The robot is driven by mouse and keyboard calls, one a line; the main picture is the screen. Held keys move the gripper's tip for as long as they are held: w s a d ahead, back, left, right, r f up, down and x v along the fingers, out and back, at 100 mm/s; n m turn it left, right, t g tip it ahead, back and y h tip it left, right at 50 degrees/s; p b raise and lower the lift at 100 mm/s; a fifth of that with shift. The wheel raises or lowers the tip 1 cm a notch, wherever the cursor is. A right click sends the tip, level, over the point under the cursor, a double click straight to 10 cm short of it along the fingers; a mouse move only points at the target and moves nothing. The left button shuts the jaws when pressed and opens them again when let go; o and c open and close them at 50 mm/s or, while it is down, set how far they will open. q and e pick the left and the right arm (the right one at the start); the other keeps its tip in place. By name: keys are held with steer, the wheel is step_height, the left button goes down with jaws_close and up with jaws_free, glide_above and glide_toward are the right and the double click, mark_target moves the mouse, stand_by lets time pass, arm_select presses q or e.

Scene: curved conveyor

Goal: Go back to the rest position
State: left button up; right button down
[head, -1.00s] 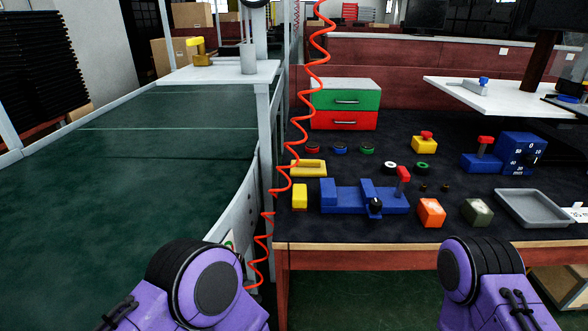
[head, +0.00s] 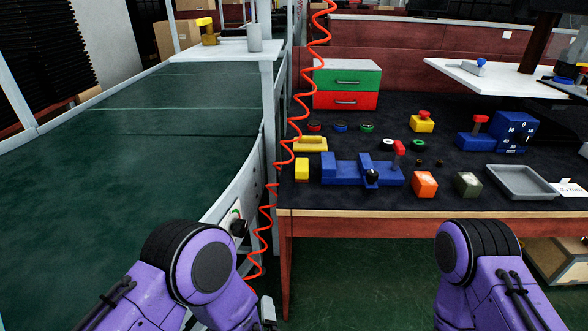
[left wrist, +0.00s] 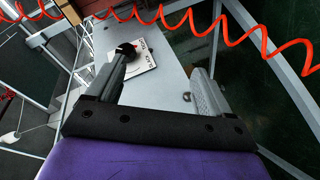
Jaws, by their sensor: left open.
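My left arm (head: 195,280) is bent low at the bottom left of the head view, in front of the conveyor's side. A small grey part of my left gripper (head: 267,312) shows at the bottom edge there. In the left wrist view my left gripper (left wrist: 160,72) is open, with its two grey fingers apart and nothing held between them. Beyond the fingers are a grey metal panel and a black knob (left wrist: 127,50) on a white label. My right arm (head: 485,270) shows at the bottom right of the head view, but its gripper is out of view.
The green conveyor (head: 120,160) fills the left. A dark workbench (head: 440,185) holds a blue fixture (head: 340,172), a grey tray (head: 522,184) and small blocks. A coiled red hose (head: 290,145) hangs between them, and it also crosses the left wrist view. Floor before the bench is clear.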

arm_select(q)
steer(key=s+a+f+m+g+p, duration=0.2)
steer(key=s+a+g, duration=0.3)
steer(key=s+a, duration=0.5)
steer(key=s+a+f+m+g+y+p, duration=0.1)
steer(key=s+a+m+g+p, duration=0.4)
steer(key=s+a, duration=0.5)
steer(key=shift+s+a+f+g, duration=0.25)
steer(key=shift+a+f+g, duration=0.45)
steer(key=shift+a, duration=0.4)
steer(key=shift+r, duration=0.1)
